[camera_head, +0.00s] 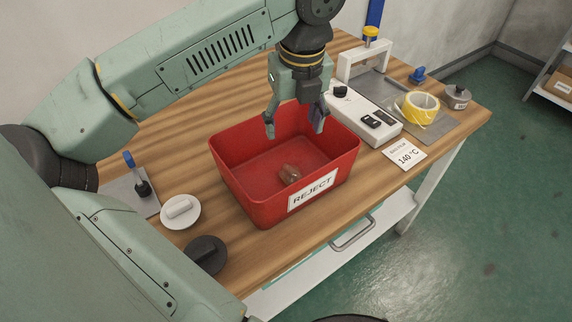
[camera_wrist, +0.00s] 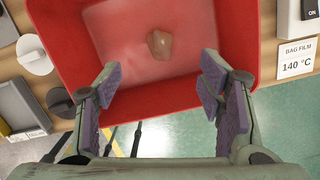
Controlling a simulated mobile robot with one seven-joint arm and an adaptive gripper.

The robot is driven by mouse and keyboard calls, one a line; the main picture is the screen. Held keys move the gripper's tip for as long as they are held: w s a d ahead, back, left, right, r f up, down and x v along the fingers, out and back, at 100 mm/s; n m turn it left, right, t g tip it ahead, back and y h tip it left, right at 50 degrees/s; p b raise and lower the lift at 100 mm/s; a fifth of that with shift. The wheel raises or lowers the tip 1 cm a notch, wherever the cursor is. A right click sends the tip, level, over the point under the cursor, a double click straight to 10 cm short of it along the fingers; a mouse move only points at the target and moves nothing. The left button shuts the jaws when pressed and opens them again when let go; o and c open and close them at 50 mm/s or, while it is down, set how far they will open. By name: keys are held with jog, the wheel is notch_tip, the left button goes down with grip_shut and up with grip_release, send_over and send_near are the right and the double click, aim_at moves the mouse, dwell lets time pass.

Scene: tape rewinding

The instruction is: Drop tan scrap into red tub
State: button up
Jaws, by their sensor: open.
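The red tub (camera_head: 235,183) stands on the wooden table with a white REJECT label on its front. It also fills the upper middle of the wrist view (camera_wrist: 62,40). The tan scrap (camera_head: 290,174) lies inside the tub, towards the front wall, and looks like a small crumpled lump. It shows in the wrist view (camera_wrist: 159,44) too, ahead of my fingers and apart from them. My gripper (camera_head: 294,129) is open and empty above the tub. Its two fingers are spread wide in the wrist view (camera_wrist: 153,90).
Right of the tub are a white sealing device (camera_head: 362,117), a yellow tape roll (camera_head: 418,108) and a 140 °C card (camera_head: 405,155). Left are a white disc (camera_head: 180,212), a dark disc (camera_head: 205,255) and a blue-handled tool (camera_head: 135,172).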

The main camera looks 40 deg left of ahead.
notch_tip(320, 180, up, 9)
jog(key=d, duration=0.1)
jog(key=shift+s+f, duration=0.15)
jog(key=shift+s, duration=0.25)
